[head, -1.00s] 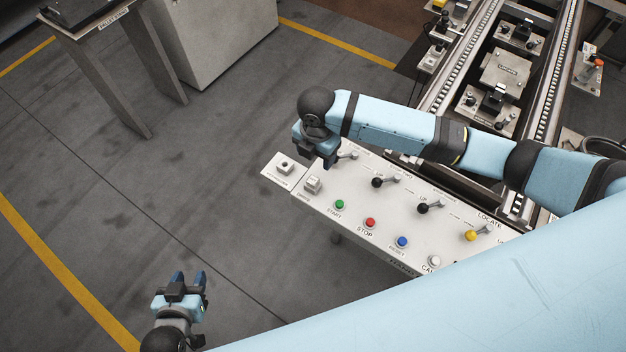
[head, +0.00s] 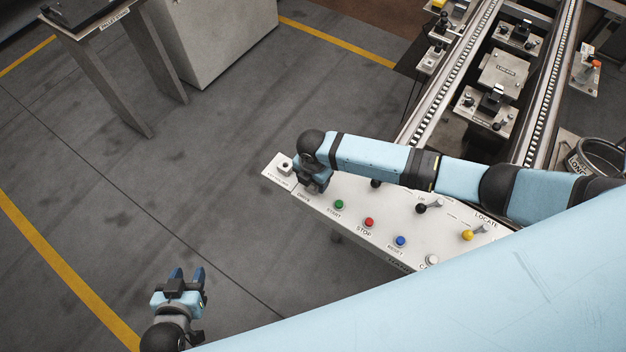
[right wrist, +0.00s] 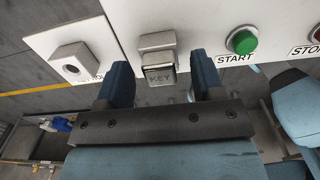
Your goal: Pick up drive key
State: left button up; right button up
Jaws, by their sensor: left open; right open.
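The drive key (right wrist: 160,74), a small grey block marked KEY, sits in a square grey socket (right wrist: 157,41) on the control panel in the right wrist view. My right gripper (right wrist: 162,84) is open, with one dark blue finger on each side of the key in that view. In the head view my right gripper (head: 313,186) is over the DRIVE end of the panel and hides the key. My left gripper (head: 187,275) is open and empty over the floor at lower left.
The white control panel (head: 345,222) carries green START (head: 339,204), red STOP (head: 369,222) and blue RESET (head: 400,240) buttons, plus levers. A second square socket (head: 285,168) with a hole stands on a plate at its left end. A conveyor (head: 542,105) is behind.

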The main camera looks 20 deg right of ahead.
jog(key=c, duration=1)
jog(key=shift+r, duration=0.15)
